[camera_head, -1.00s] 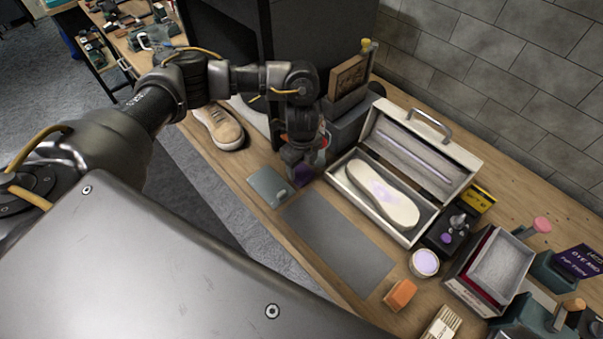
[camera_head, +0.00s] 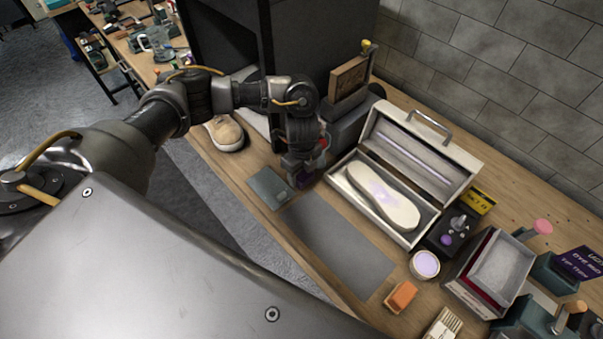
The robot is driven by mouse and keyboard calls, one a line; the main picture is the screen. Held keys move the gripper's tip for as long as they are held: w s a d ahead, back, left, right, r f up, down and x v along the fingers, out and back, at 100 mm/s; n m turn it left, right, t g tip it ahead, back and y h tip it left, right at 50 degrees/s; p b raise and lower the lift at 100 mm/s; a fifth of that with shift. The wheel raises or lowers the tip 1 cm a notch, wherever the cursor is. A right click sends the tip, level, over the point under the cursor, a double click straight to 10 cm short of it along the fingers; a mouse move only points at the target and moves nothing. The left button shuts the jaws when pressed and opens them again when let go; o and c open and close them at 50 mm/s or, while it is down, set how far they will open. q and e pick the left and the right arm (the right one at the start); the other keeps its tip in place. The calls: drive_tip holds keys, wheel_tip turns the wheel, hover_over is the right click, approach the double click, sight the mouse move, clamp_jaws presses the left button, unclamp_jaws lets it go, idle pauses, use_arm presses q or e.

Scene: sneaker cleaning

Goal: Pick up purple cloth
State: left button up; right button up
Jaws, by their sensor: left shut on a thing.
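The purple cloth (camera_head: 304,179) shows only as a small dark purple patch under my left gripper (camera_head: 300,176), beside the grey-green plate. My left gripper points down at the table and is shut on the cloth. The fingers and most of the cloth are hidden by the gripper body. My right gripper does not show.
A grey mat (camera_head: 338,246) lies bare in front. An open white case (camera_head: 336,180) holding a sole (camera_head: 384,194) stands close on the right. A grey-green plate (camera_head: 268,188) lies just left. A sneaker (camera_head: 226,134) and black cabinet (camera_head: 225,50) stand behind.

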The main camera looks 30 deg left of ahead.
sight(302, 174)
use_arm(q)
drive_tip(key=shift+w+r, duration=0.1)
drive_tip(key=shift+r, duration=0.5)
drive_tip(key=r, duration=0.2)
drive_tip(key=shift+s+d+r, duration=0.1)
drive_tip(key=shift+s+r, duration=0.1)
drive_tip(key=shift+r, duration=0.2)
drive_tip(key=s+d+r, duration=0.3)
drive_tip(key=s+r, duration=0.1)
drive_tip(key=s, duration=0.2)
drive_tip(key=s+d+r+b, duration=0.1)
drive_tip(key=s+d+r, duration=0.2)
drive_tip(key=s+r, duration=0.2)
drive_tip(key=shift+s+d, duration=0.3)
drive_tip(key=shift+s, duration=0.2)
